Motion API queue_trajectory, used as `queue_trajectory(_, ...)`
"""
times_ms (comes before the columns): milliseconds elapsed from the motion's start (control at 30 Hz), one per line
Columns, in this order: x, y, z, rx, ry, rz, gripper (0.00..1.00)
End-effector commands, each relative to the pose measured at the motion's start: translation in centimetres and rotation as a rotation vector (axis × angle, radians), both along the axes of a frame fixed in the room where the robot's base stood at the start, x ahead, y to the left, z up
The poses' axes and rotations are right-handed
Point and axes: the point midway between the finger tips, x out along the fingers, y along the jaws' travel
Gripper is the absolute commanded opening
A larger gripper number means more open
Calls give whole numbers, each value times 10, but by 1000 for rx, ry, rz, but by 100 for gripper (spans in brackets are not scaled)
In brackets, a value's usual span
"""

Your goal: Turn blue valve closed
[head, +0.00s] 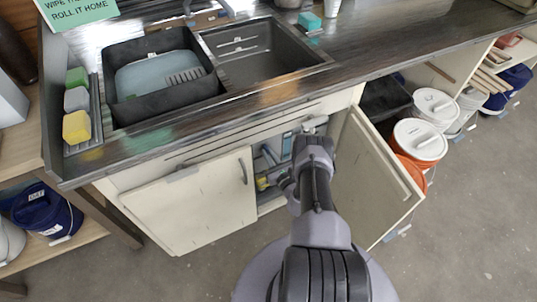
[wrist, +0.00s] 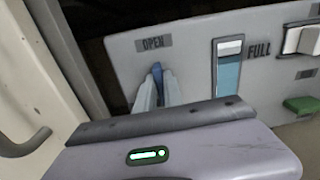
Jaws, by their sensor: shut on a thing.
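The blue valve (wrist: 158,76) shows as a narrow blue strip below the "OPEN" label in the wrist view. My gripper (wrist: 157,95) is shut on it, with one finger on each side. Most of the valve is hidden by the fingers and by my gripper's body. In the head view my arm reaches into the open cabinet under the sink, and the valve and fingertips cannot be made out there.
The grey panel (wrist: 195,45) carries a blue-filled gauge (wrist: 229,72) marked "FULL", a white switch (wrist: 300,40) and a green part (wrist: 302,106). The left cabinet door (head: 190,205) and right door (head: 370,185) stand open beside my arm. White-lidded buckets (head: 420,140) stand at right.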

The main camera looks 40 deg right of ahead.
Motion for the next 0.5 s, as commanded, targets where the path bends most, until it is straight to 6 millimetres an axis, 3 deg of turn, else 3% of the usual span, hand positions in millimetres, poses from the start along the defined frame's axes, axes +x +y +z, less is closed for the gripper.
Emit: queue_trajectory(500, 0, 3, -1, -387, 95, 1, 0)
